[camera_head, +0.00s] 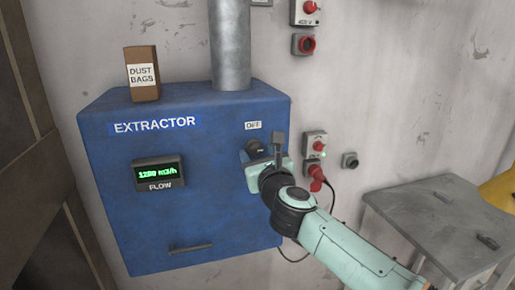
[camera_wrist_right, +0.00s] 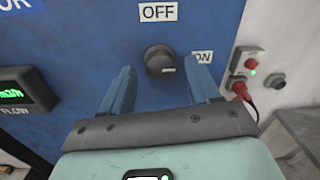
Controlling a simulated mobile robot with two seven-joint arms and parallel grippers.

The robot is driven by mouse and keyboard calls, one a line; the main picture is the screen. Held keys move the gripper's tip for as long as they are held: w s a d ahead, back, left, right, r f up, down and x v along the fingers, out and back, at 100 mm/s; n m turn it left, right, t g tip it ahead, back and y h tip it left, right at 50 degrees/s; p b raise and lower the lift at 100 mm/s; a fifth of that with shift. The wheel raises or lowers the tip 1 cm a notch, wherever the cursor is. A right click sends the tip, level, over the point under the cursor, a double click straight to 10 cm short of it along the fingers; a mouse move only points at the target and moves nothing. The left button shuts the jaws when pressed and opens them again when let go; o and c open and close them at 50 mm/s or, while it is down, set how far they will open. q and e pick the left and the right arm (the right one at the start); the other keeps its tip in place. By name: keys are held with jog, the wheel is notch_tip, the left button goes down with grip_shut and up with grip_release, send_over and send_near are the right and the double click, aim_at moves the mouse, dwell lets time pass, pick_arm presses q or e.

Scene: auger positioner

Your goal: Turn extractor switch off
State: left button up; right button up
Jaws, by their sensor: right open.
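The blue extractor (camera_head: 210,220) stands against the wall, with a lit green flow display (camera_head: 158,173) on its front. Its black rotary switch (camera_head: 257,147) sits below an OFF label (camera_head: 253,125) at the upper right of the front. In the right wrist view the switch (camera_wrist_right: 158,60) has a light mark, with an OFF label (camera_wrist_right: 158,12) above it and an ON label (camera_wrist_right: 203,57) to its right. My right gripper (camera_wrist_right: 160,90) is open, its blue fingers on either side below the switch, with nothing between them. My left gripper is in neither view.
A cardboard dust bags box (camera_head: 143,75) stands on the extractor beside a grey pipe (camera_head: 230,45). Right of the extractor are a wall box (camera_head: 315,144) with a red knob, a red plug (camera_head: 317,178) with a cable, and a grey table (camera_head: 440,215).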

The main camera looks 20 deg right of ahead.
jog(key=shift+w, duration=0.75)
jog(key=c, duration=1)
jog(key=shift+c, duration=0.2)
